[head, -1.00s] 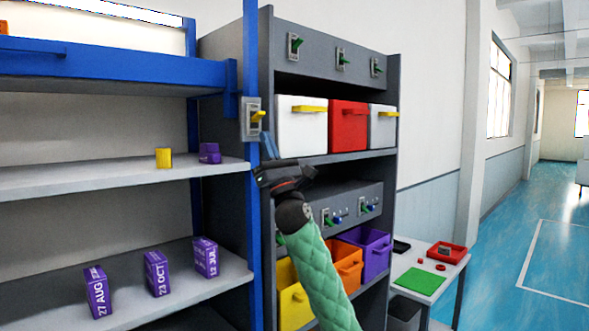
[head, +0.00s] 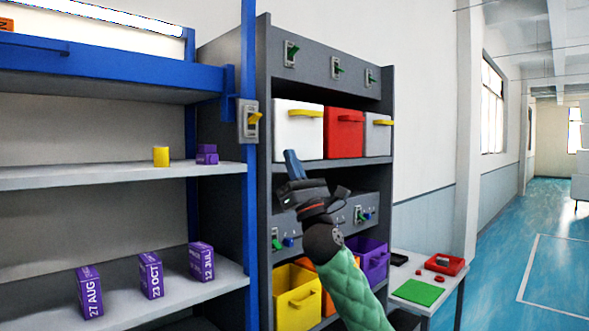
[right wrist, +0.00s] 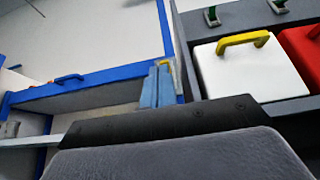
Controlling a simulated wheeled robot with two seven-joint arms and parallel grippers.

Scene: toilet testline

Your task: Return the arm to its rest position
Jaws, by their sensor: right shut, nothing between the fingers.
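My right arm, in a green quilted sleeve, rises from the bottom of the head view. Its gripper (head: 292,163) is shut and empty, with blue fingers pointing up in front of the grey cabinet (head: 262,120). My left gripper is not in view.
A small white table (head: 452,283) stands at right. Blue floor (head: 500,250) beyond is open.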

